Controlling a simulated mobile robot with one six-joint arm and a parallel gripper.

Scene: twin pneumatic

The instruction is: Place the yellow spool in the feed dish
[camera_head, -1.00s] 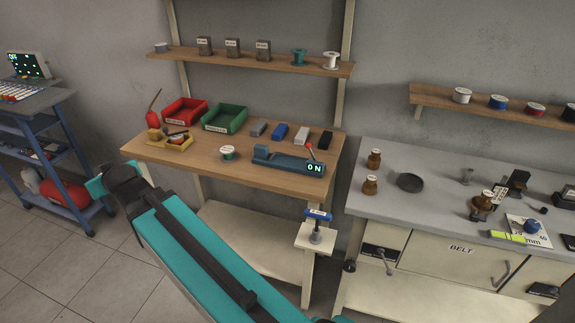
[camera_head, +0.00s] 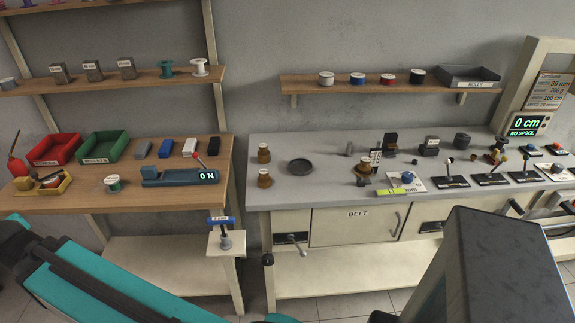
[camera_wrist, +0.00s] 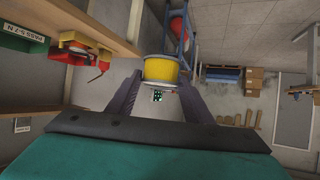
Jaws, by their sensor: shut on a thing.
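My gripper (camera_wrist: 162,84) is shut on the yellow spool (camera_wrist: 167,70) in the wrist view. The spool has a yellow winding between pale flanges and sits between the two dark fingertips, clear of any surface. Neither the spool nor my gripper shows in the head view, where only my teal arm is seen at the lower left. A dark, shallow round dish (camera_head: 300,166) lies on the left part of the grey bench (camera_head: 262,193) and looks empty. I cannot read any label that names it as the feed dish.
A wall shelf (camera_head: 300,83) with several spools hangs above. The wooden bench (camera_head: 60,201) is at the left.

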